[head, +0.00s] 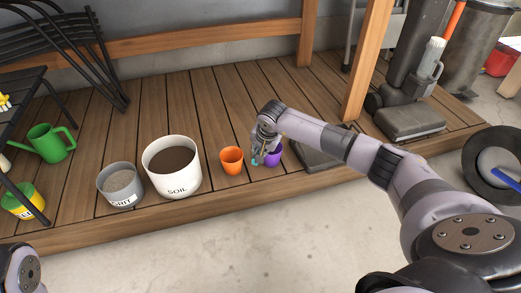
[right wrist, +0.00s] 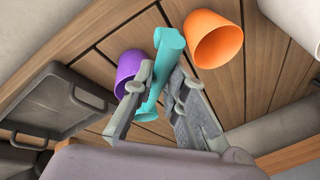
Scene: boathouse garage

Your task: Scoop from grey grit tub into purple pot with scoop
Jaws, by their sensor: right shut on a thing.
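The grey tub marked GRIT (head: 120,194) stands on the wooden deck at left, with pale grey grit (head: 119,181) in it. The small purple pot (head: 274,157) stands upright to the right of an orange pot; it also shows in the right wrist view (right wrist: 128,68). My right gripper (head: 262,148) is just left of the purple pot's rim, partly in front of it. In the right wrist view my right gripper (right wrist: 160,105) is shut on the teal scoop (right wrist: 168,45). Whether the scoop holds grit cannot be seen. My left gripper is out of view.
A white tub marked SOIL (head: 178,184) and the orange pot (head: 231,163) stand between the grit tub and purple pot. A green watering can (head: 48,143) is far left. A dark flat tray (head: 318,150) lies right of the purple pot. A wooden post (head: 367,60) rises behind my right arm.

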